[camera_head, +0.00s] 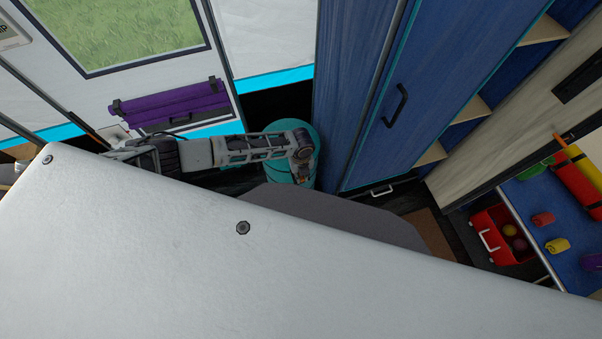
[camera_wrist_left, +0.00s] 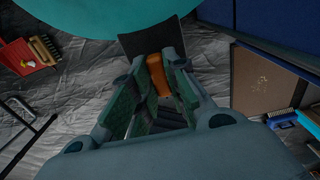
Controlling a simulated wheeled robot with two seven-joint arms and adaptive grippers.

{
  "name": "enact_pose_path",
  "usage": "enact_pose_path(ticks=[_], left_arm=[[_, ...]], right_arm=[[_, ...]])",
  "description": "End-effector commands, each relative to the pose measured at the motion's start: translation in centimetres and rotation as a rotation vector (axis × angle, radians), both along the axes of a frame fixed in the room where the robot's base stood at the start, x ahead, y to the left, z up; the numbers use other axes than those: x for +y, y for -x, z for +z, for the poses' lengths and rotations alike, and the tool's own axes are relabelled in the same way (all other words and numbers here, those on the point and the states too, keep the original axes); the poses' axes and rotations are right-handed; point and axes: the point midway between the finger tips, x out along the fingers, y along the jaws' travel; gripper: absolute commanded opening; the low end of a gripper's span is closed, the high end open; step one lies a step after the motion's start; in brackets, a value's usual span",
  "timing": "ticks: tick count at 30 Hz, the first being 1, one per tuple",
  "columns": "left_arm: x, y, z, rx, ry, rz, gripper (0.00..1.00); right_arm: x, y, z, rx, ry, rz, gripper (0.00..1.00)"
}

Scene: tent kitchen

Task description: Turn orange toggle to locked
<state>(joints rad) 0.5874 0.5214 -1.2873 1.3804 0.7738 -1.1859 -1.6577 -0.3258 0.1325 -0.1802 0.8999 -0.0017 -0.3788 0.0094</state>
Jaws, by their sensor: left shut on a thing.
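The orange toggle (camera_wrist_left: 158,76) shows in the left wrist view between the fingertips of my left gripper (camera_wrist_left: 155,70). The gripper is shut on it. A dark flat piece (camera_wrist_left: 153,38) lies just beyond the toggle, below the edge of a turquoise round body (camera_wrist_left: 95,18). Only part of the toggle shows between the fingers, and I cannot tell its locked or unlocked position. My right gripper is not in view.
Blue cabinets (camera_head: 425,80) stand right of the barrel. A red crate (camera_head: 497,232) with balls sits further right. A purple roll (camera_head: 170,102) hangs under the window at left. In the left wrist view, a red dustpan and brush (camera_wrist_left: 28,52) lie on the floor.

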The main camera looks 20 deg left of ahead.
Motion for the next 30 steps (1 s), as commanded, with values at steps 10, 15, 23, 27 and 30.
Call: enact_pose_path(ticks=[10, 15, 23, 27, 30], left_arm=[[-0.2, 0.2, 0.0, 0.003, 0.003, -0.014, 0.00], [-0.2, 0.2, 0.0, 0.003, 0.003, -0.013, 0.26], [-0.1, 0.1, 0.0, 0.001, 0.001, -0.011, 0.38], [0.0, 0.0, 0.0, 0.001, 0.001, -0.010, 0.38], [0.0, 0.0, 0.1, 0.001, 0.001, -0.010, 0.38]], right_arm=[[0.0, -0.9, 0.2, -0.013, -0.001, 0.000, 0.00], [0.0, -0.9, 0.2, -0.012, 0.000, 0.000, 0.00], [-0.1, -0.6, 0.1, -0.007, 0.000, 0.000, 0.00], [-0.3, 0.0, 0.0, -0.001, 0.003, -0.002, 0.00], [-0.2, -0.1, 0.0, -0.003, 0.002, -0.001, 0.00]])
